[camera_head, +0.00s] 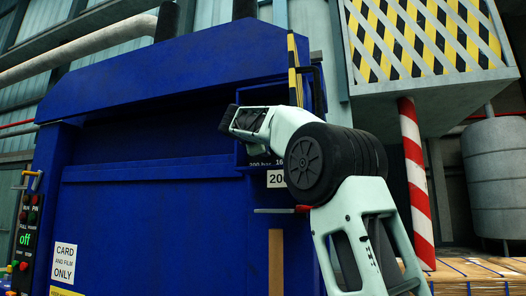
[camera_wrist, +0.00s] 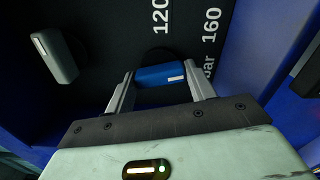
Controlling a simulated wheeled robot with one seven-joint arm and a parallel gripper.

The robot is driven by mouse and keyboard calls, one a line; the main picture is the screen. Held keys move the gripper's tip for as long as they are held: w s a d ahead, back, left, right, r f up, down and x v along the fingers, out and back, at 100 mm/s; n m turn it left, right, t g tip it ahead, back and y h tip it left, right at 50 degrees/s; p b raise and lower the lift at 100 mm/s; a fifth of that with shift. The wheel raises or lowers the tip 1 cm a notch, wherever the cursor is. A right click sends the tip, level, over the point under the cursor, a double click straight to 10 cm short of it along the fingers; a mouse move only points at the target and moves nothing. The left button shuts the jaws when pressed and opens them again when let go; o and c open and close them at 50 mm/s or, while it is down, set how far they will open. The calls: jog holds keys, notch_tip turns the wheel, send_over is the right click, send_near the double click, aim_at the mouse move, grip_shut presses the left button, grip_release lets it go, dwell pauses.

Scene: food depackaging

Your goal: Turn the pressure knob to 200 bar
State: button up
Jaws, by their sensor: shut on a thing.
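The blue pressure knob (camera_wrist: 158,77) sits on a dark panel in the wrist view, with a short white mark near its right end. My gripper (camera_wrist: 160,73) is shut on this knob, one finger at each end of its visible part. The numbers 120 (camera_wrist: 160,17) and 160 (camera_wrist: 210,25) are printed beside it, rotated, and "bar" is partly covered by a finger. In the head view my arm covers the knob and fingertips.
A second, grey knob (camera_wrist: 55,55) stands left of the blue one in the wrist view. The large blue machine (camera_head: 150,170) fills the left of the head view. A control box (camera_head: 26,240) reading "off" is at far left. A red-and-white post (camera_head: 415,180) stands at right.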

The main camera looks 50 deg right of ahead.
jog(key=shift+f+m+b, duration=0.15)
jog(key=shift+m+b, duration=0.45)
jog(key=shift+m, duration=0.6)
jog(key=o, duration=1)
jog(key=b+v, duration=0.6)
jog(key=v, duration=1.1)
jog(key=shift+a, duration=0.2)
